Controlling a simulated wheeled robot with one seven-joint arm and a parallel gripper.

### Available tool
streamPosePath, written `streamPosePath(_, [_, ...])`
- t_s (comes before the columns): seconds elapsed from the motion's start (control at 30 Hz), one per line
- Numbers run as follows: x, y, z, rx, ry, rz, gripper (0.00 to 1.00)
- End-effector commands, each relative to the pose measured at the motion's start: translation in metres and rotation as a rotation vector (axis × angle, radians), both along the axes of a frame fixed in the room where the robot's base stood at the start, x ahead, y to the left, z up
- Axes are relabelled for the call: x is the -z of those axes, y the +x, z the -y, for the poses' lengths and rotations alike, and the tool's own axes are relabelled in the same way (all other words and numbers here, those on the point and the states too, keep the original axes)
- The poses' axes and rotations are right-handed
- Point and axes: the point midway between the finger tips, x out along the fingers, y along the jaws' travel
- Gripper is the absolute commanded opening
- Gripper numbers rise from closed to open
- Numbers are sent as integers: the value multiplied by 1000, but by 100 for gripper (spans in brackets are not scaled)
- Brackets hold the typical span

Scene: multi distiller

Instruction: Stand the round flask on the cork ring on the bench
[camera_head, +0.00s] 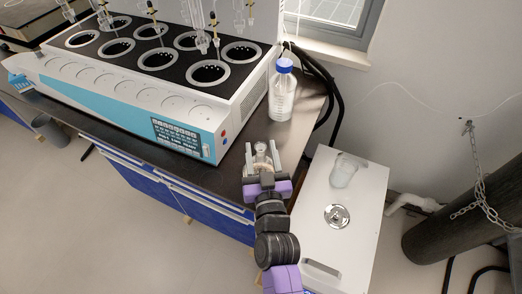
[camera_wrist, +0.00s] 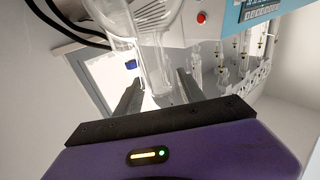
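A clear round glass flask (camera_wrist: 130,18) fills the upper middle of the wrist view, its neck (camera_wrist: 157,75) reaching down between my finger pads. In the head view, my gripper (camera_head: 262,156) is at the bench's right front edge, with a small piece of clear glass (camera_head: 260,147) between its fingers. My gripper (camera_wrist: 160,92) has one finger on each side of the neck, with narrow gaps showing, so it looks open around the neck. The cork ring cannot be made out. Whether the flask rests on anything is hidden.
A blue-and-white multi-position distiller (camera_head: 150,95) fills the bench's left. A blue-capped bottle (camera_head: 283,90) stands behind my gripper. A white box (camera_head: 320,235), with a clear vessel (camera_head: 344,170) on top, is to the right. Free bench (camera_head: 290,135) is narrow here.

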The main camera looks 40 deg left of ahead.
Motion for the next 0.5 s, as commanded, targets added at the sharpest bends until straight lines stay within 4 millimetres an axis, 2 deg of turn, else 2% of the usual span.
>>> streamPosePath(0.33, [1, -2, 1, -1, -3, -1, 50])
streamPosePath(0.5, [2, -14, 14, 0, -4, -1, 50])
